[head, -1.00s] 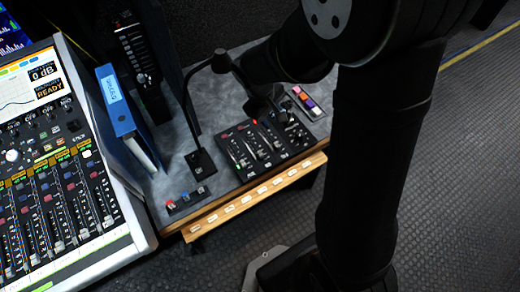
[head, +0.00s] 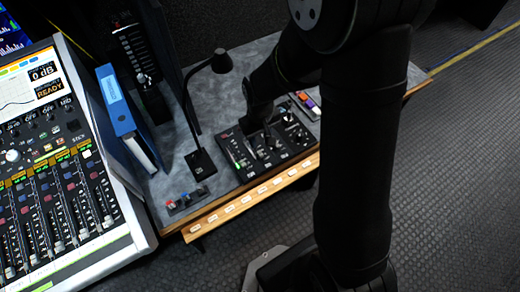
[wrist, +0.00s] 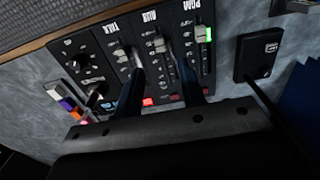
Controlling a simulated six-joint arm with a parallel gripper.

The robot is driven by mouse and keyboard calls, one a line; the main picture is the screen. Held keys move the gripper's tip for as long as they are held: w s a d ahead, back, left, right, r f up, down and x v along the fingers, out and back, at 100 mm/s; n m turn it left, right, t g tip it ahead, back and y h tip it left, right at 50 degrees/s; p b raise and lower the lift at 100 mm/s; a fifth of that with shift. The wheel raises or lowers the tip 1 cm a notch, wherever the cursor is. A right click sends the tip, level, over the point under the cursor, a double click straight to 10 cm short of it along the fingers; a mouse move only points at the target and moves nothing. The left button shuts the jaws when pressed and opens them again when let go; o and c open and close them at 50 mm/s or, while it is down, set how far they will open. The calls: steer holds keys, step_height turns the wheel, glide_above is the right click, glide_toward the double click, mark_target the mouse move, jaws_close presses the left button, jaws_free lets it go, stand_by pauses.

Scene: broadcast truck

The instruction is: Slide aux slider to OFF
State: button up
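The slider panel (head: 232,150) lies on the desk in the head view. In the wrist view, its columns read upside down as TALK, AUX and PGM. The grey aux slider knob (wrist: 160,46) sits near the AUX label end of its slot. My gripper (wrist: 160,72) is open, its two dark fingers apart over the panel, one on each side of the AUX column. The knob shows between and just beyond the fingertips; whether they touch anything I cannot tell. In the head view my arm hides the fingertips and part of the panel.
The talk knob (wrist: 120,55) and PGM knob (wrist: 204,34) flank the aux slider; PGM has a lit green strip. A gooseneck lamp (head: 190,110) stands left of the panel. Blue binders (head: 122,112) and a mixing console (head: 60,180) are farther left.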

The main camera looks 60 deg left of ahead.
mark_target(260, 153)
step_height(260, 153, down, 8)
stand_by(0.4)
jaws_close()
